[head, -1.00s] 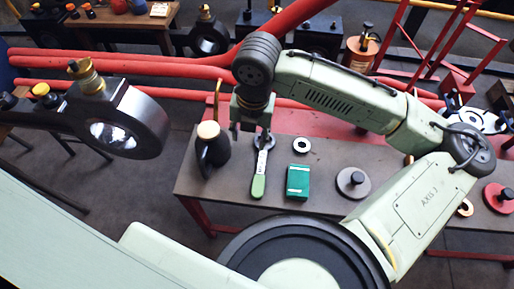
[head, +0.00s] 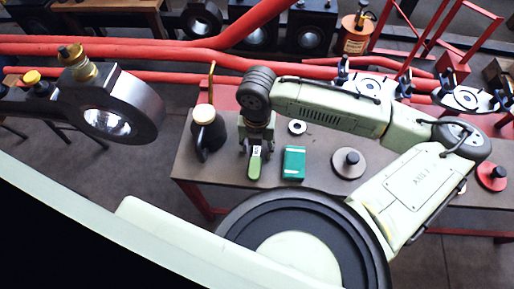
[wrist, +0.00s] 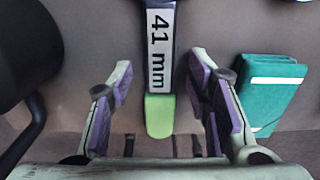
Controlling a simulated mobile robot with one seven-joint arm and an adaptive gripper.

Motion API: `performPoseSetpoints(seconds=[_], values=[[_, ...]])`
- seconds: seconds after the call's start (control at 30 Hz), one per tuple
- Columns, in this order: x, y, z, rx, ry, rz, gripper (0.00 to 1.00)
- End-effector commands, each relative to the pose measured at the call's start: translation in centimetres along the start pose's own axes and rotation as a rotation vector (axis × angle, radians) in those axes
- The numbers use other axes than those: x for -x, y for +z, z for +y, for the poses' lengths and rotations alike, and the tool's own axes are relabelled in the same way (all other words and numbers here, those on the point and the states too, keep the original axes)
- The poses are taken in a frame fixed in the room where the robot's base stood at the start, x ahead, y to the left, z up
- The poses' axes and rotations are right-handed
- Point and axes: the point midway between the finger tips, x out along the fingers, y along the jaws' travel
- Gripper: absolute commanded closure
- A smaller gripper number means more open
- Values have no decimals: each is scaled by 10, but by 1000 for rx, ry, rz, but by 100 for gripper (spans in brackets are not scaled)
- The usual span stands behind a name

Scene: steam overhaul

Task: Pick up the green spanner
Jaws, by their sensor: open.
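The green spanner (head: 254,167) lies on the workbench below my gripper (head: 257,146). In the wrist view its grey shank with a "41 mm" label (wrist: 160,48) and its green handle end (wrist: 160,115) show between my two open fingers (wrist: 162,105). The fingers stand apart on either side of the handle, with a gap to each. The spanner's head is beyond the top of the wrist view and hidden by my arm in the head view.
A black oil can (head: 206,135) stands close left of my gripper; its dark body (wrist: 22,50) fills the wrist view's left edge. A green box (head: 293,163) lies close right. A metal ring (head: 297,127) and a grey knobbed disc (head: 349,163) are on the bench (head: 230,177).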

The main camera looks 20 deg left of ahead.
Motion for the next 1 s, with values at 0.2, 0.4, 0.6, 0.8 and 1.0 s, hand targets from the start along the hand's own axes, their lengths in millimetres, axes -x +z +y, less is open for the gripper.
performPoseSetpoints(seconds=[0.2, 0.4, 0.6, 0.8, 1.0], values=[[-1, 0, 0, 0, 0, 0, 55], [-1, 0, 0, 0, 0, -1, 68], [-1, 0, 0, 0, 0, -1, 81], [-1, 0, 0, 0, 0, -1, 94], [-1, 0, 0, 0, 0, -1, 100]])
